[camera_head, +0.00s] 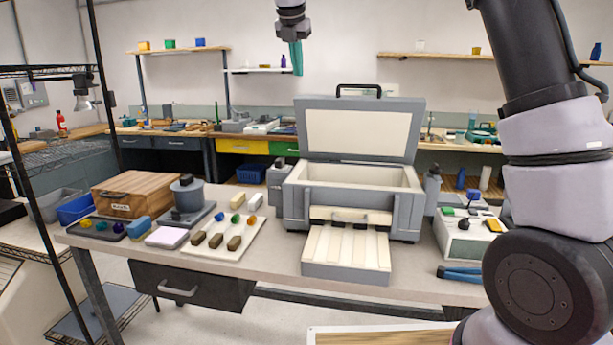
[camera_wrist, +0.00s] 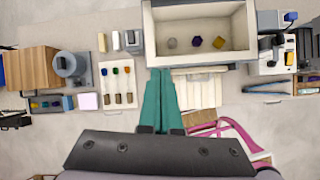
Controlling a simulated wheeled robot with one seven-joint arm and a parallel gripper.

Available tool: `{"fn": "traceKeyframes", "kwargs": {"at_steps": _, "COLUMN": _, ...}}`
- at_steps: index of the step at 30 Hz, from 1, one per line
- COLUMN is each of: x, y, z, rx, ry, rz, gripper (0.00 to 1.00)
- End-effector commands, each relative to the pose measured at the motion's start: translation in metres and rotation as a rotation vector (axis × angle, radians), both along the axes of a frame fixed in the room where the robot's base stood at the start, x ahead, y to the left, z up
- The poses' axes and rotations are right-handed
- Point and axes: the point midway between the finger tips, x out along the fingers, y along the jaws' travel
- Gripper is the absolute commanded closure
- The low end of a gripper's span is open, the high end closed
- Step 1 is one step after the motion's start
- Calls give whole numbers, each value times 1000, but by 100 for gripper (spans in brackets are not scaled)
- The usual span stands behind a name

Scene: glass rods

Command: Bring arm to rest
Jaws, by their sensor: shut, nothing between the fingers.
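My gripper (camera_head: 296,66) hangs at the top middle of the head view, pointing down, with teal fingers. In the wrist view the fingers of my gripper (camera_wrist: 160,72) are together with nothing between them. It is high above the table, apart from everything. The grey box (camera_head: 293,195) below it stands on the table with its lid (camera_head: 415,130) open. In the wrist view a grey piece (camera_wrist: 172,43), a purple piece (camera_wrist: 197,41) and an amber piece (camera_wrist: 219,42) lie inside the box. My arm covers the right side of the head view.
The workbench (camera_head: 270,275) holds a wooden box (camera_head: 125,192), a pale board (camera_head: 217,258) with several small pieces, a slotted cream rack (camera_head: 345,270) before the grey box, and a pale unit (camera_head: 465,242) at right. Wall shelves (camera_head: 180,51) stand behind. The air around my gripper is clear.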

Motion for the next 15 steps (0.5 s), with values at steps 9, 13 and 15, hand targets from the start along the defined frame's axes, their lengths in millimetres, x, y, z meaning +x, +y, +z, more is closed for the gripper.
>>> {"fn": "traceKeyframes", "kwargs": {"at_steps": 9, "x": -35, "y": -53, "z": 13, "rx": 186, "ry": -21, "rz": -326, "gripper": 100}}
{"fn": "traceKeyframes", "kwargs": {"at_steps": 13, "x": -61, "y": -86, "z": 16, "rx": 314, "ry": -31, "rz": -547, "gripper": 100}}
{"fn": "traceKeyframes", "kwargs": {"at_steps": 15, "x": -80, "y": -109, "z": 17, "rx": 407, "ry": -39, "rz": -707, "gripper": 100}}
